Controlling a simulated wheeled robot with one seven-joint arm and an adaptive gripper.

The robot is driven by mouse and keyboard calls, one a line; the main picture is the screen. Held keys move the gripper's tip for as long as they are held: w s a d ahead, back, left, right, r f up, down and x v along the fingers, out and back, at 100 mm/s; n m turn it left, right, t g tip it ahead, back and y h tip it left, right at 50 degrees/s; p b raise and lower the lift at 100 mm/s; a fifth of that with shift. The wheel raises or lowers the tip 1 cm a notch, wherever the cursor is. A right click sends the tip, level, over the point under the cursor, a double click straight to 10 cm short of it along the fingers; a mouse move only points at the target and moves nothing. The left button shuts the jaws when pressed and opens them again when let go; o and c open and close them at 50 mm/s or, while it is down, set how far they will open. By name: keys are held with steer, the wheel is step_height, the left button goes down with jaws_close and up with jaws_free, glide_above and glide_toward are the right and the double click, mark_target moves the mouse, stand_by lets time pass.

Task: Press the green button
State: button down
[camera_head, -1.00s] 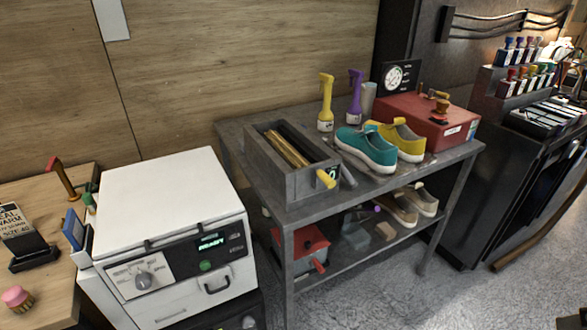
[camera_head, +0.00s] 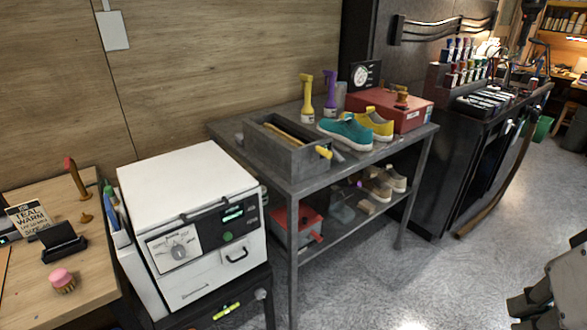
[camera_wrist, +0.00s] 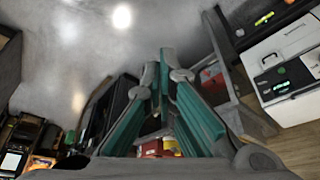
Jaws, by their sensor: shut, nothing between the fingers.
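The green button (camera_head: 227,236) is a small round green knob on the dark front panel of a white boxy machine (camera_head: 185,175), below a lit green display (camera_head: 233,213) and right of a grey dial (camera_head: 180,252). In the wrist view the machine (camera_wrist: 290,40) is at the right edge, turned on its side or upside down, and a green spot on its panel (camera_wrist: 281,71) appears to be the button. My gripper (camera_wrist: 164,72) is shut and empty in the wrist view, with its fingertips close together, apart from the machine and pointing past it.
A grey metal table (camera_head: 300,183) right of the machine holds a grey bin (camera_head: 280,150), spray bottles, teal (camera_head: 345,131) and yellow shoes, and a red box. A wooden desk (camera_head: 85,235) stands left. Grey floor (camera_head: 390,290) lies open in front. A part of my arm shows at lower right.

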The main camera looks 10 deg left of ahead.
mark_target(228, 237)
steer(key=w+a+f+n, duration=0.1)
steer(key=w+a+f, duration=0.15)
steer(key=w, duration=0.45)
steer(key=w+a+f, duration=0.2)
steer(key=w+a, duration=0.1)
steer(key=w, duration=0.5)
steer(key=w+a+f+n+y, duration=0.1)
steer(key=w+a+f+y, duration=0.1)
steer(key=w+a+f, duration=0.7)
steer(key=a+f+m+y, duration=0.1)
steer(key=a+f+y, duration=0.2)
steer(key=a+f, duration=0.7)
steer(key=a+f+m+g+y, duration=0.1)
steer(key=a+f+y, duration=0.3)
steer(key=a+f, duration=0.6)
steer(key=a+m, duration=0.1)
steer(key=a, duration=0.7)
steer(key=w+a+b, duration=0.4)
steer(key=w+a, duration=0.1)
steer(key=a, duration=0.1)
steer(key=shift+w+a, duration=0.25)
steer(key=shift+w, duration=0.05)
